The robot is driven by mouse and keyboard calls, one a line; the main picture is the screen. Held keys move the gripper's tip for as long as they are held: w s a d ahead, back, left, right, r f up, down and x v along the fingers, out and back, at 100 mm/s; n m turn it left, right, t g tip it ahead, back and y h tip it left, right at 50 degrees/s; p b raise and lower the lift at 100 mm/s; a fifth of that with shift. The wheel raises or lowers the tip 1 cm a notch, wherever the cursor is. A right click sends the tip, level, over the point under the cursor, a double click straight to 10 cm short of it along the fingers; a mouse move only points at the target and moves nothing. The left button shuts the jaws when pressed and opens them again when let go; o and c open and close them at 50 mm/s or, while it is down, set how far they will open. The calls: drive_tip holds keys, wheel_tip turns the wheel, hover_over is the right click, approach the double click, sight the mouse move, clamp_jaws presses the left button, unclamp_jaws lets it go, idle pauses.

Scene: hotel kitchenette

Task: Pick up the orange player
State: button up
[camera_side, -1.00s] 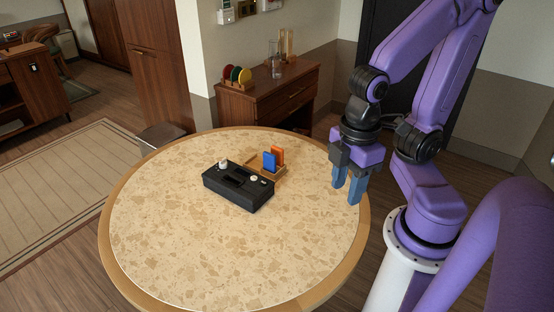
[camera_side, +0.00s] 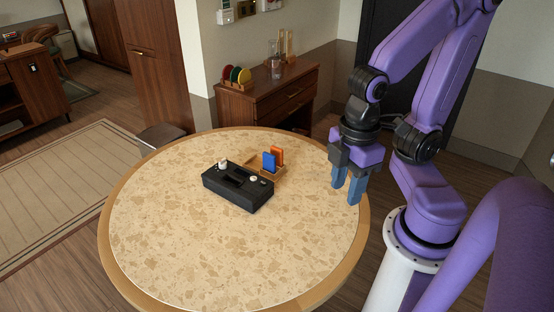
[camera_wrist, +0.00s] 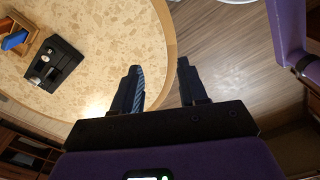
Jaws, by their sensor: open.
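The orange player (camera_side: 277,154) is a small upright slab standing in a wooden holder (camera_side: 276,174) on the round table. A blue player (camera_side: 268,162) stands in the same holder, just in front and to the left of it, and hides part of it. In the wrist view the blue player (camera_wrist: 14,40) shows at the far left edge. My gripper (camera_side: 346,192) is open and empty, fingers pointing down, above the table's right edge, well to the right of the holder. In the wrist view its fingertips (camera_wrist: 160,66) are apart with nothing between them.
A black box (camera_side: 238,187) with knobs and slots sits beside the holder; it also shows in the wrist view (camera_wrist: 54,65). The rest of the speckled table (camera_side: 220,260) is clear. A wooden cabinet (camera_side: 266,97) with colored discs stands behind the table.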

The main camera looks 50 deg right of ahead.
drive_tip(key=shift+o, duration=0.4)
drive_tip(key=w+f+m+t, duration=0.2)
drive_tip(key=w+f, duration=0.3)
drive_tip(key=w, duration=0.7)
drive_tip(key=m+t, duration=1.1)
approach(277, 148)
drive_tip(key=x, duration=1.2)
drive_tip(key=shift+w+d, duration=0.15)
